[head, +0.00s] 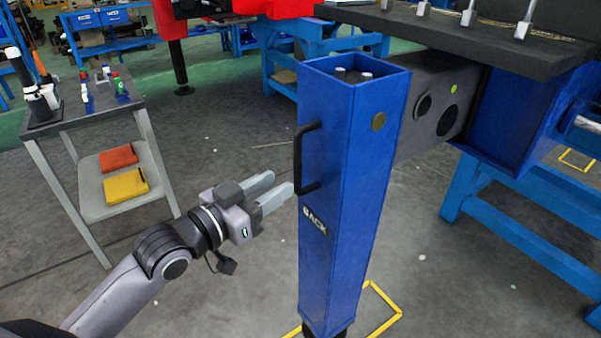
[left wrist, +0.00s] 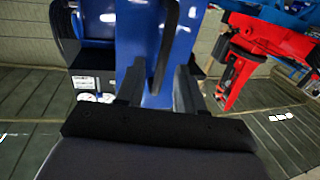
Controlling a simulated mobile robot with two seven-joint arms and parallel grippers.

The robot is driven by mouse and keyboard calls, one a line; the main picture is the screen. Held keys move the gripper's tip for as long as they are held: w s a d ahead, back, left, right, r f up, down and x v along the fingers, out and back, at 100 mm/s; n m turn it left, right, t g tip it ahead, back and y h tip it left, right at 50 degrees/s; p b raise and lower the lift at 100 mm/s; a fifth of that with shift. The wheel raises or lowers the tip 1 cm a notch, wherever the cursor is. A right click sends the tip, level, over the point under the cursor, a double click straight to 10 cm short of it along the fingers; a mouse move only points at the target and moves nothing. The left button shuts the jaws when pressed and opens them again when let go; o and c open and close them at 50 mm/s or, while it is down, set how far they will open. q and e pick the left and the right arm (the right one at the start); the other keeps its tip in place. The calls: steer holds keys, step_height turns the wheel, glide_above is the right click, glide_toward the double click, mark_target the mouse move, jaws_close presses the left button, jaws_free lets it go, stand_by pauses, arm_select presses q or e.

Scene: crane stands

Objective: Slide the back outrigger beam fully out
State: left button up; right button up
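The back outrigger beam (head: 403,140) is dark grey with round holes and shows partly out of its blue housing (head: 508,118). Its outer end joins an upright blue leg (head: 342,230) marked BACK. A black bar handle (head: 299,150) is on the leg's left face. My left gripper (head: 279,187) is open and empty, its fingertips just left of the handle's lower part. In the left wrist view the handle (left wrist: 166,45) lines up between the two open fingers (left wrist: 158,82); I cannot tell whether they touch it. My right gripper is not in view.
A grey side table (head: 70,115) with small bottles stands at the left; an orange and a yellow item lie on its lower shelf. A yellow floor marking (head: 385,322) surrounds the leg's foot. A blue trestle (head: 520,222) stands right. Floor left of the leg is mostly clear.

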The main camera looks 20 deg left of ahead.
mark_target(295, 163)
arm_select(q)
steer(key=shift+w+a+r, duration=0.2)
steer(key=shift+w+r, duration=0.25)
steer(key=shift+r, duration=0.35)
steer(key=shift+x, duration=3.35)
jaws_close()
